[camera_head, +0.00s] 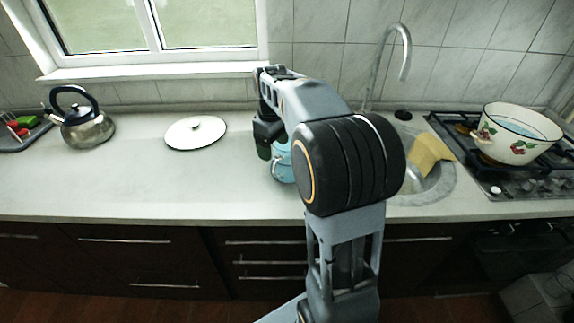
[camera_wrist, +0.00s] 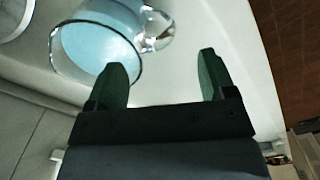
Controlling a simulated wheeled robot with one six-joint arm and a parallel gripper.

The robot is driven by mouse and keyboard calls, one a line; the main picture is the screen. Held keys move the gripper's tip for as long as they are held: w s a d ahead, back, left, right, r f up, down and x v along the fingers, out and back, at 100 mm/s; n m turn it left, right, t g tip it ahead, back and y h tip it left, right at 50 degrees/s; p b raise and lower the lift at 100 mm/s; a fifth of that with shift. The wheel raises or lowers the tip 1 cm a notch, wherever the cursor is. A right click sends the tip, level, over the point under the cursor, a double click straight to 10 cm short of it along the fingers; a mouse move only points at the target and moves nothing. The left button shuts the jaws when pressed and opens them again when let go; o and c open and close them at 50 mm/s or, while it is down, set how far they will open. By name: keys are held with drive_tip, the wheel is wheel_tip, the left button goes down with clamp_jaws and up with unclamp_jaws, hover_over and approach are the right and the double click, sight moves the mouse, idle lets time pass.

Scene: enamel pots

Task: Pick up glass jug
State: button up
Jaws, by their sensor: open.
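The glass jug (camera_wrist: 100,43) is clear with a blue tint and stands on the counter. In the wrist view its round rim and its clear handle show at the upper left. My gripper (camera_wrist: 168,75) is open, with its two green fingers apart and nothing between them. The left finger overlaps the jug's rim in the picture; I cannot tell whether it touches. In the head view the jug (camera_head: 283,168) is partly hidden behind my arm, and my gripper (camera_head: 264,150) is just left of it and mostly hidden.
A white lid (camera_head: 195,132) lies left of the jug, with a kettle (camera_head: 84,125) farther left. The sink (camera_head: 432,187) with a yellow cloth (camera_head: 428,153) is to the right. A floral pot (camera_head: 515,135) stands on the stove. The front left counter is clear.

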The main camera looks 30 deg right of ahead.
sight(275, 160)
drive_tip(key=shift+s+d+f, duration=0.1)
drive_tip(key=shift+f, duration=1.4)
drive_tip(key=shift+s+d+f, duration=0.1)
drive_tip(key=shift+f, duration=1.35)
drive_tip(key=shift+c, duration=0.2)
clamp_jaws()
drive_tip(key=shift+w+r, duration=0.15)
